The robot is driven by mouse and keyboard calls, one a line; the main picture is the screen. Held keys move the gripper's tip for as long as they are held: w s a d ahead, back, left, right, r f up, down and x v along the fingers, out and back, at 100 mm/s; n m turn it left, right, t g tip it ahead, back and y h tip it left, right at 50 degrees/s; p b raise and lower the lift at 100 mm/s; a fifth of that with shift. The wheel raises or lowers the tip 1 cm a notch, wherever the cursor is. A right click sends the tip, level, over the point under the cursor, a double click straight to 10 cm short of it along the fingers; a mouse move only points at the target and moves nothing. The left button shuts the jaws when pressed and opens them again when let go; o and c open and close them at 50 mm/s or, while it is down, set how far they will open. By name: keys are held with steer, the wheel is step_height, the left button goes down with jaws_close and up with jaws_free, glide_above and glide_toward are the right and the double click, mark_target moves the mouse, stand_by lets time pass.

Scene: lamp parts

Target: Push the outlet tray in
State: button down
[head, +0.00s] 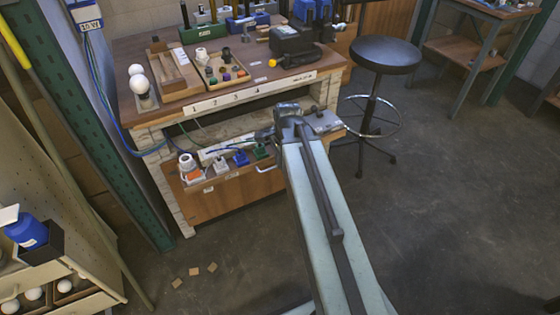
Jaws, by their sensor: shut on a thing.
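The outlet tray (225,200) stands out from under the workbench, with a wooden front and a pale handle. Along it lie a white power strip and several plugs: a white and orange one (188,168), a white one (221,164), a blue one (240,158) and a green one (260,152). My gripper (266,135) is over the right half of the tray, at the far end of my arm. It looks closed on part of the tray, but my arm hides the exact contact.
The workbench top (150,105) above the tray bears bulbs, wooden trays and tools. A black round stool (385,55) stands to the right. A shelf with bulbs (60,270) is at the lower left.

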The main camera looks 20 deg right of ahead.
stand_by(0.8)
steer(key=w+a, duration=0.1)
steer(key=w, duration=1.6)
steer(key=c, duration=1.5)
jaws_free()
steer(key=r+p, duration=0.2)
steer(key=s+r+p, duration=0.1)
steer(key=r+p, duration=0.5)
steer(key=shift+s, duration=0.25)
steer(key=shift+f, duration=0.1)
